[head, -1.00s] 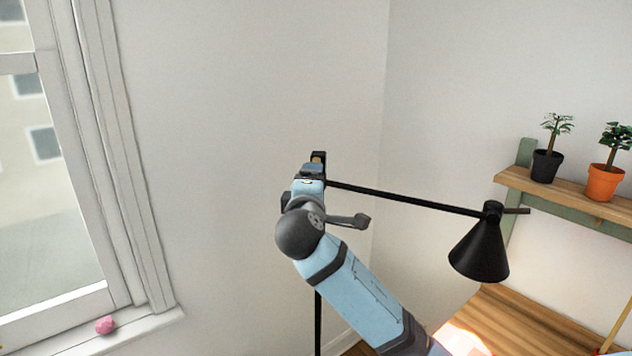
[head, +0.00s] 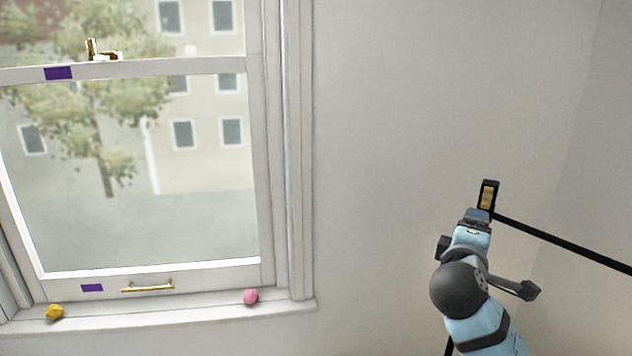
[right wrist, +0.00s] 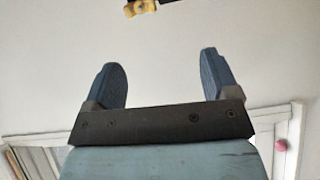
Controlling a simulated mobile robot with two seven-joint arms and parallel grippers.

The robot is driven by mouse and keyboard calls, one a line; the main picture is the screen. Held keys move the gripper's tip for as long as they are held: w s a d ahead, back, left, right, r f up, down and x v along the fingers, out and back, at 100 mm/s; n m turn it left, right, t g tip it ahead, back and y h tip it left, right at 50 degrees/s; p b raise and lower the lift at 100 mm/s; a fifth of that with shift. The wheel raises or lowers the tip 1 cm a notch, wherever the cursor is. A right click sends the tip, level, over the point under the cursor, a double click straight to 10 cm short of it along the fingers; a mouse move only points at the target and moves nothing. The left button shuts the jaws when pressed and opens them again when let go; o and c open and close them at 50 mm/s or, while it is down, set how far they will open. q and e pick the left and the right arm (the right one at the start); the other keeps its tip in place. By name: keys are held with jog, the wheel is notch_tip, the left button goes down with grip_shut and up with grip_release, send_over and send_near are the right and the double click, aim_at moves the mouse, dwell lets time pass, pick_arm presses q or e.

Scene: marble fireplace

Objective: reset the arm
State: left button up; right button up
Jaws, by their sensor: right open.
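My right arm comes up from the lower right of the head view, light blue with dark grey joints. Its right gripper (head: 477,215) is at the arm's upper end, small and seen from behind. In the right wrist view the two dark blue fingers of the right gripper (right wrist: 162,62) stand wide apart with nothing between them. My left gripper is in neither view.
A black lamp arm (head: 565,246) runs right from behind my gripper, with a black-and-gold end piece (head: 488,195) just above it. A white window (head: 150,288) fills the left. Its sill holds a yellow lump (head: 54,312) and a pink lump (head: 250,296). Bare wall lies between.

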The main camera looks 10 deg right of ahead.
jog(key=s+a+f+y+p, duration=0.1)
jog(key=s+a+f+y, duration=0.2)
jog(key=f, duration=0.6)
jog(key=s+a+f+g+y+p, duration=0.1)
jog(key=s+a+f+y, duration=0.15)
jog(key=f, duration=0.55)
jog(key=s+a+f+y+p, duration=0.1)
jog(key=s+a+f+y, duration=0.2)
jog(key=f, duration=0.6)
jog(key=s+a+f+m+g+y+p, duration=0.1)
jog(key=s+a+f+m+y, duration=0.1)
jog(key=s+f, duration=0.4)
jog(key=s+a+f+m+g+y+p, duration=0.1)
jog(key=s+a+f+m+y, duration=0.2)
jog(key=s, duration=0.9)
notch_tip(320, 180, down, 4)
jog(key=shift+r+m, duration=0.2)
jog(key=shift+m, duration=0.9)
